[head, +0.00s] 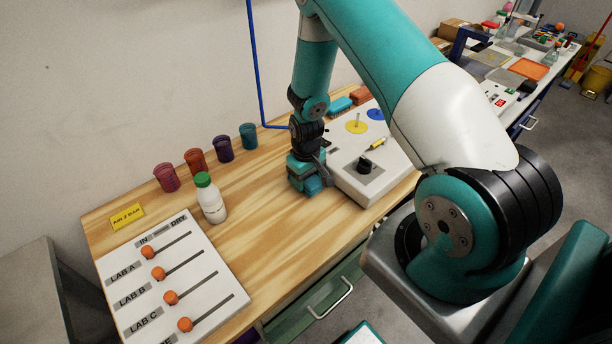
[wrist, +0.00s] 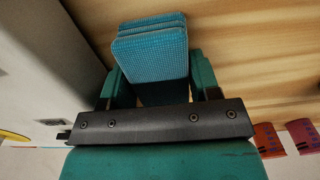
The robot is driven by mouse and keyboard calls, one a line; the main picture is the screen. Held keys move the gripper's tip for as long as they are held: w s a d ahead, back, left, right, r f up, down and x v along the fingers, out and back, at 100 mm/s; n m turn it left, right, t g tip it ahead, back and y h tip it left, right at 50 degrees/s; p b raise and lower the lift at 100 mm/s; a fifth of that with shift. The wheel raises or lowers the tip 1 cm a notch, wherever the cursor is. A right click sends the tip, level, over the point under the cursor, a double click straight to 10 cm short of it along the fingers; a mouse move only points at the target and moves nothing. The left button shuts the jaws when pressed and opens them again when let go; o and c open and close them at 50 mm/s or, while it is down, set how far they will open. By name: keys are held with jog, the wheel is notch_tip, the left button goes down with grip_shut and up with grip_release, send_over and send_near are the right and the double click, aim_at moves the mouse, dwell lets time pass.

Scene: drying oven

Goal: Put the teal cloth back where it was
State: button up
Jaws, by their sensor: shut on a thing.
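The teal cloth (wrist: 150,50) is a folded, layered pad with a woven texture. It sits between the two fingers of my gripper (wrist: 158,82), which is shut on it. In the head view my gripper (head: 304,172) points down over the wooden bench, just left of the white box. The cloth (head: 314,187) shows there as a small blue-teal patch at the fingertips. I cannot tell whether its underside touches the bench. Another teal folded piece (head: 340,105) lies at the back near the wall, beside an orange one (head: 361,95).
The white box (head: 378,184) with a black knob and coloured discs stands right of my gripper. Several coloured cups (head: 223,148) line the wall side. A green-capped bottle (head: 211,203) and a slider panel (head: 181,275) are at left. Bare wood lies between bottle and gripper.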

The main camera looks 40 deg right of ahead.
jog(key=shift+f, duration=0.1)
jog(key=o, duration=1.2)
notch_tip(320, 180, up, 12)
jog(key=r+b, duration=0.1)
jog(key=b, duration=0.2)
jog(key=s+a+r+n+y, duration=0.1)
jog(key=s+a+r+n, duration=0.15)
jog(key=a+r, duration=0.7)
jog(key=s+a+r+n+y, duration=0.1)
jog(key=s+a+r, duration=0.2)
jog(key=s, duration=0.3)
jog(key=s+a+r+n+y, duration=0.1)
jog(key=s+a+r, duration=0.3)
jog(key=s, duration=0.3)
jog(key=s+a+r+n+y, duration=0.1)
jog(key=s+a+r+n, duration=0.1)
jog(key=s+a, duration=0.4)
jog(key=shift+s+r, duration=0.15)
jog(key=shift+r, duration=0.75)
